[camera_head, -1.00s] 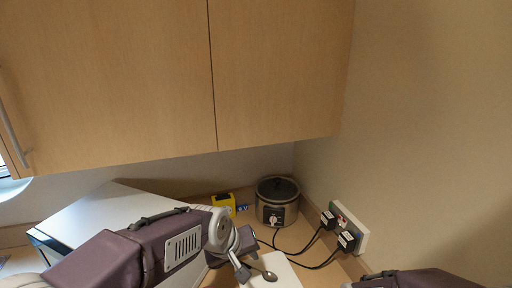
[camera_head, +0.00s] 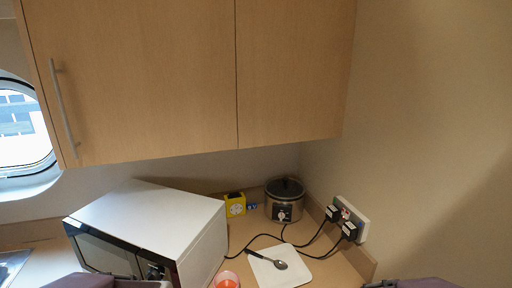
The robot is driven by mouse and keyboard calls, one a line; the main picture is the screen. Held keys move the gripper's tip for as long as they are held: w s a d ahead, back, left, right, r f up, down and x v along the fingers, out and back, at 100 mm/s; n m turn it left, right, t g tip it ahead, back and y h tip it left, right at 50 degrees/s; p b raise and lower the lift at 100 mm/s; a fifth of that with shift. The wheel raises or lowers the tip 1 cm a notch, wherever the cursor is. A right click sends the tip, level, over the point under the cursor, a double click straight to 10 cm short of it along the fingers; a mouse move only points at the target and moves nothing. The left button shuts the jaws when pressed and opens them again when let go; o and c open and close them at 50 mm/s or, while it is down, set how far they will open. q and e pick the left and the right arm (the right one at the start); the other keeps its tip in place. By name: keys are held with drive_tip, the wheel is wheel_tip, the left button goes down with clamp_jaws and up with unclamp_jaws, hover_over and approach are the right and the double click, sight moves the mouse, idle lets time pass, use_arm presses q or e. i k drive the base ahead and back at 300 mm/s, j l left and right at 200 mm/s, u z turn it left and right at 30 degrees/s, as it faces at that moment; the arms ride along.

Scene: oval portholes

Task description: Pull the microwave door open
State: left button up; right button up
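The microwave (camera_head: 155,222) is a white box with a dark glass front, standing on the counter at the lower left. Its front faces down and left in the picture, and the door looks shut. A part of my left arm shows at the bottom edge, just below the microwave front and covering some of it. My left gripper is out of the picture. A part of my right arm shows at the bottom right edge, and my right gripper is out of the picture too.
Right of the microwave are a yellow box (camera_head: 235,204), a slow cooker (camera_head: 284,200), a white board (camera_head: 281,268) with a spoon (camera_head: 268,260), and a red cup (camera_head: 227,281). Black cables run to a wall socket (camera_head: 350,220). Cupboards (camera_head: 150,80) hang above.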

sight(96, 251)
drive_tip(key=u, duration=1.45)
drive_tip(key=i+j+u, duration=0.1)
drive_tip(key=u, duration=0.3)
drive_tip(key=i+u, duration=0.25)
drive_tip(key=u, duration=0.15)
